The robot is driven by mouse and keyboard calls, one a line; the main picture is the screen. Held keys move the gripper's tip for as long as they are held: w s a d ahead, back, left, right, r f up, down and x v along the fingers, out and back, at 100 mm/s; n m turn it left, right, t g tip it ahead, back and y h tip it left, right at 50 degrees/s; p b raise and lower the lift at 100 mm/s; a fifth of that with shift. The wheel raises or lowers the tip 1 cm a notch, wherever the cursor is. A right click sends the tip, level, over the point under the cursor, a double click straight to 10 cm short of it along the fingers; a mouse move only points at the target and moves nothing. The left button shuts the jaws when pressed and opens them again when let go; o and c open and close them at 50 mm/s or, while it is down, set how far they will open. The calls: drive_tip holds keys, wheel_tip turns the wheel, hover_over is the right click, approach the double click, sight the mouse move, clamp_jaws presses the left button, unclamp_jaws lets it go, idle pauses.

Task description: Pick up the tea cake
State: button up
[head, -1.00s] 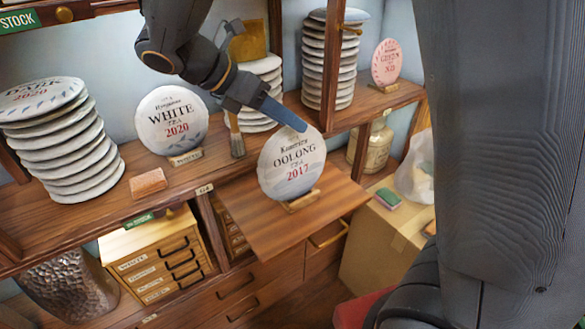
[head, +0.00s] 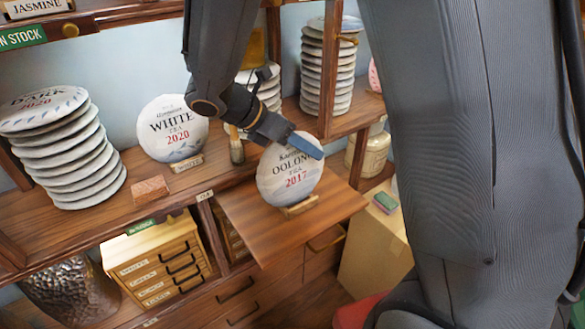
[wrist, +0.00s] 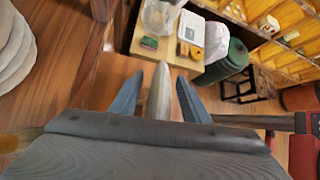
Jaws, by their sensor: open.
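The white round Oolong 2017 tea cake (head: 288,185) stands upright on a small wooden stand (head: 299,205) on a pull-out wooden board (head: 250,232). My gripper (head: 308,147) is open at the cake's top, and a blue finger crosses in front of its upper right edge. In the wrist view the cake (wrist: 159,100) shows edge-on between the two blue fingers of my gripper (wrist: 160,78). Gaps show on both sides there. The cake's lower part is hidden by the gripper body in that view.
The White 2020 cake (head: 172,128) stands to the left on the shelf, with a stack of Dark 2020 cakes (head: 66,150) farther left. A brush (head: 236,148) is just behind my gripper. Another stack (head: 328,75) stands behind right. The board's front is clear.

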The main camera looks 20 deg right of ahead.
clamp_jaws()
wheel_tip(320, 180, up, 10)
drive_tip(key=shift+r+b, duration=0.1)
drive_tip(key=shift+b, duration=0.95)
